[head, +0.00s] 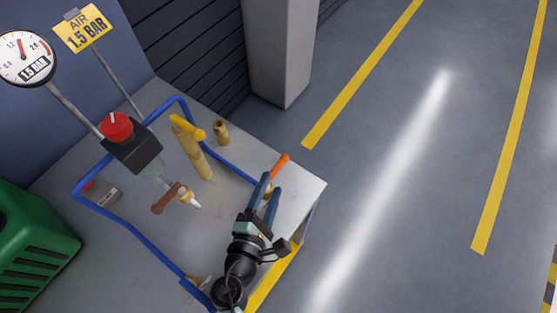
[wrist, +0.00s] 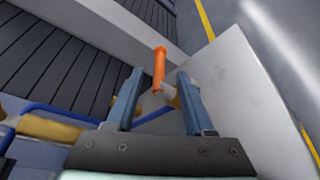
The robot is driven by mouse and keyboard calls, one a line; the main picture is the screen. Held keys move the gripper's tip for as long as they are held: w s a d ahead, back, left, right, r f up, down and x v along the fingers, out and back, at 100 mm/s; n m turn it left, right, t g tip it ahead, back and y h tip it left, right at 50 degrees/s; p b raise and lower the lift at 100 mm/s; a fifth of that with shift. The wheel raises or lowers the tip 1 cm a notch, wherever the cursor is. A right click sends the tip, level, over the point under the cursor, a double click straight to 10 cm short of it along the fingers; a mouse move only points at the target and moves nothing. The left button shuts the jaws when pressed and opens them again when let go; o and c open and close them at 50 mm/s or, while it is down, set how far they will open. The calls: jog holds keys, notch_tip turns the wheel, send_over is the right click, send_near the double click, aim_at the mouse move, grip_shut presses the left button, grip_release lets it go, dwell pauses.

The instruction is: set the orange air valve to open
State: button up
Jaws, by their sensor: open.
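The orange air valve handle (head: 280,167) is at the right end of the blue hose, near the right corner of the grey bench. In the wrist view the orange handle (wrist: 159,68) stands out lengthwise from a pale valve body (wrist: 166,93). My gripper (head: 270,188) is open, its two blue fingers close to the valve. In the wrist view my gripper (wrist: 160,75) has one finger on each side of the valve, with gaps visible on both sides. The fingers hide part of the valve body in the head view.
The bench (head: 300,192) also holds a red-knobbed regulator (head: 117,127), a brown-handled valve (head: 167,198), a yellow-handled brass fitting (head: 192,146) and a small brass piece (head: 221,132). A blue hose (head: 135,239) loops around them. A green container (head: 35,240) stands left. Open floor lies right.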

aim_at(275, 175)
jog(key=x, duration=0.7)
jog(key=shift+w, duration=0.15)
jog(key=shift+c, duration=0.2)
grip_shut()
jog(key=shift+f, duration=0.1)
dwell(0.9)
